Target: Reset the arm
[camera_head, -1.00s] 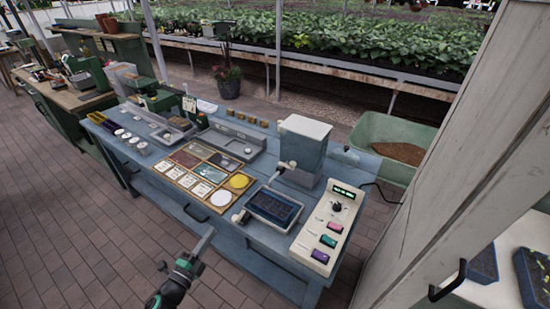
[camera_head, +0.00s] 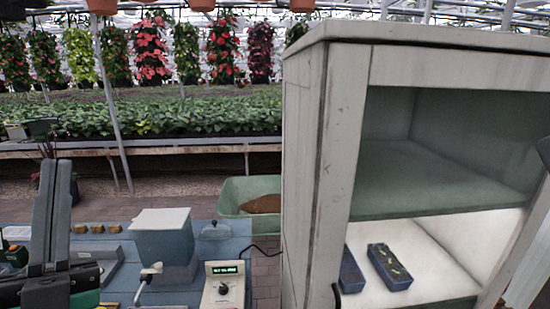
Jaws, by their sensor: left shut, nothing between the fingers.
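My left gripper (camera_head: 53,170) stands upright at the lower left of the head view. Its two long grey fingers are together with nothing between them, above a green and black body. It appears in front of the blue workbench (camera_head: 115,240) and hides part of it. I cannot tell whether it touches anything. My right gripper is not in view.
A grey hopper-like box (camera_head: 163,248) and a control panel with a green display (camera_head: 224,283) stand on the bench. A tall open cabinet (camera_head: 330,150) with dark seed trays (camera_head: 389,268) fills the right. A green tub (camera_head: 240,190) is behind.

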